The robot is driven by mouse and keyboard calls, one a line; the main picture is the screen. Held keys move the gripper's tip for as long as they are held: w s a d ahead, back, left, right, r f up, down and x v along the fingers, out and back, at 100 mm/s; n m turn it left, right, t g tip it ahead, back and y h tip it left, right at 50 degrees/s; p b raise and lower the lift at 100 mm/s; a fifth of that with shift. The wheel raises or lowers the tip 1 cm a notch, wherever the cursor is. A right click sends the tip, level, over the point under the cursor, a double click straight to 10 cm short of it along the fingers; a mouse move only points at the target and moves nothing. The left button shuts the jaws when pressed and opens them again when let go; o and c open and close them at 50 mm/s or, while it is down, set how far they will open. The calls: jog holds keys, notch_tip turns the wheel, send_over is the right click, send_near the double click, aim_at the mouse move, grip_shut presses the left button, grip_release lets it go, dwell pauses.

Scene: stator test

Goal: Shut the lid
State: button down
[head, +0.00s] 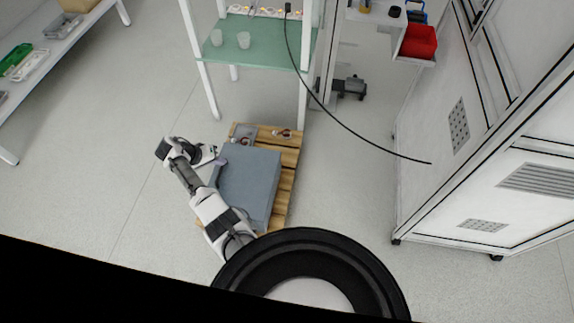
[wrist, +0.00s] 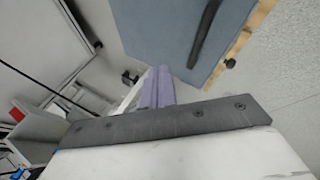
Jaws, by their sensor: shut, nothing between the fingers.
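A blue-grey box-like body with a flat panel (head: 248,185), which may be the lid, sits on a wooden pallet (head: 287,180). Whether the panel is open or closed is not clear from the head view. In the wrist view a blue-grey panel (wrist: 165,30) with a dark bar (wrist: 207,35) fills the upper middle. My gripper (head: 221,162) is at the panel's upper left edge in the head view. Its purple fingers (wrist: 156,88) are together and empty, close to the panel's edge. I cannot tell whether they touch it.
A glass-shelved rack (head: 262,47) with two cups stands behind the pallet. A large white cabinet (head: 500,150) stands to the right, with a black cable running towards it. A white bench (head: 45,55) with trays is at upper left. The floor between pallet and cabinet is clear.

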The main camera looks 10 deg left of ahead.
jog(key=a+f+b, duration=0.1)
jog(key=f+b, duration=0.1)
jog(key=a+f+b, duration=0.1)
jog(key=f+b, duration=0.1)
jog(key=a+f+b, duration=0.1)
jog(key=f+b, duration=0.1)
jog(key=b, duration=0.1)
jog(key=shift+f, duration=0.1)
